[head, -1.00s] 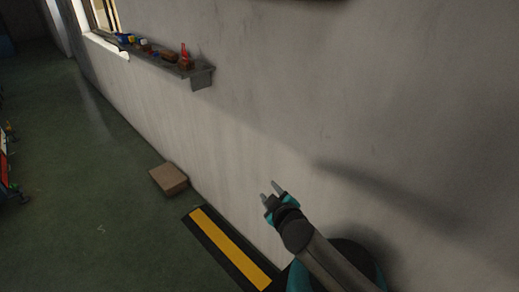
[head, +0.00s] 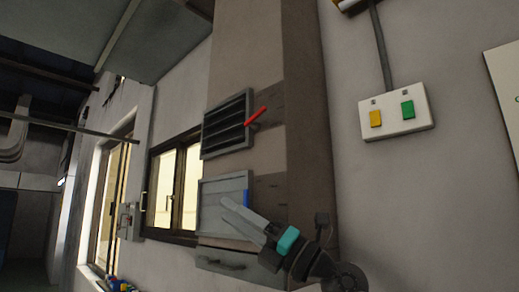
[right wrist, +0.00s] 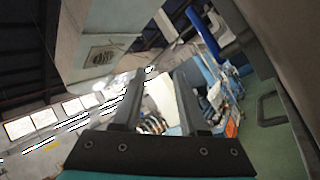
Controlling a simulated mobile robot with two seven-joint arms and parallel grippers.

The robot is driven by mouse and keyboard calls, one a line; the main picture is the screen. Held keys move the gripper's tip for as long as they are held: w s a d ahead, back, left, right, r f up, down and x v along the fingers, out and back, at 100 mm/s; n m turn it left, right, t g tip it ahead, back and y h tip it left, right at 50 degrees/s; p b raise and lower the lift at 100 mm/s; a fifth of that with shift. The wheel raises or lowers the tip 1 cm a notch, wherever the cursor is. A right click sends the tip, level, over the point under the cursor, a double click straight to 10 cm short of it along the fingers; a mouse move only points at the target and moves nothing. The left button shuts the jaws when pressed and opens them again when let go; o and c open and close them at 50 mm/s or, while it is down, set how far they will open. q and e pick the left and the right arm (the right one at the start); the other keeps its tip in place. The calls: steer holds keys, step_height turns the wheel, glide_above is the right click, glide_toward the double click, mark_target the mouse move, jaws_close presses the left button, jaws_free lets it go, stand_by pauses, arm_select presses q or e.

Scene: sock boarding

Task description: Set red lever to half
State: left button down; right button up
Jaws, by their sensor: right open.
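The red lever (head: 257,115) sticks out at the right side of a dark slatted vent (head: 227,128) on a wall column. It slants up and to the right in the head view. My right gripper (head: 228,207) is below it, in front of a lower grey panel, apart from the red lever in the picture. In the right wrist view the two fingers of my right gripper (right wrist: 157,100) stand apart with nothing held between them. I cannot make out the red lever in that view. My left gripper is not in view.
The lower grey panel (head: 212,189) has a blue lever (head: 246,198) beside my gripper's fingers. A drawer-like handle (head: 222,264) is below. A white switch box (head: 397,119) with yellow and green buttons hangs to the right. Windows (head: 174,188) are to the left.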

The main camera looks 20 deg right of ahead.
steer(key=s+d+r+n+h, duration=0.2)
steer(key=s+r+n, duration=0.25)
steer(key=r, duration=0.35)
steer(key=m+t+h+p, duration=0.1)
steer(key=t+h, duration=0.3)
steer(key=h, duration=0.3)
glide_toward(265, 110)
steer(key=shift+g, duration=0.3)
steer(key=p+x, duration=0.2)
steer(key=x, duration=0.1)
steer(key=p+x, duration=0.2)
steer(key=x, duration=0.1)
steer(key=p+x, duration=0.2)
steer(key=x, duration=0.2)
steer(key=shift+r, duration=0.35)
steer(key=shift+w+a+r, duration=0.15)
steer(key=shift+w, duration=0.45)
jaws_close()
